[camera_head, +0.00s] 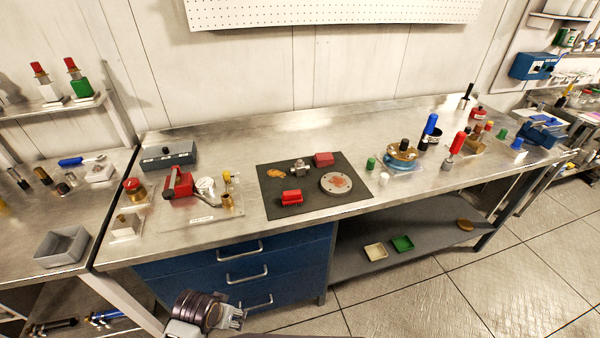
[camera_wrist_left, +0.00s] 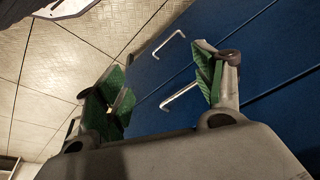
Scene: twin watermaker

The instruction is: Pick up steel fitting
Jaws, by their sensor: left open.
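The steel fitting (camera_head: 300,168) appears to be the small grey metal piece on the black mat (camera_head: 262,184) on the workbench. It is small in the head view, and its exact shape is hard to tell. My left gripper (camera_head: 236,317) is low in front of the blue drawers, well below the bench top and away from the fitting. In the left wrist view its two fingers with green pads (camera_wrist_left: 163,85) stand apart with nothing between them. The fitting does not show in the left wrist view. My right gripper is not in view.
On the mat, a red block (camera_head: 324,159), a red ribbed part (camera_head: 292,197), an orange piece (camera_head: 276,173) and a round flange (camera_head: 346,184) surround the fitting. A red vise-like tool (camera_head: 179,185) stands left. Drawer handles (camera_head: 247,275) project near my left gripper. The rear bench is mostly clear.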

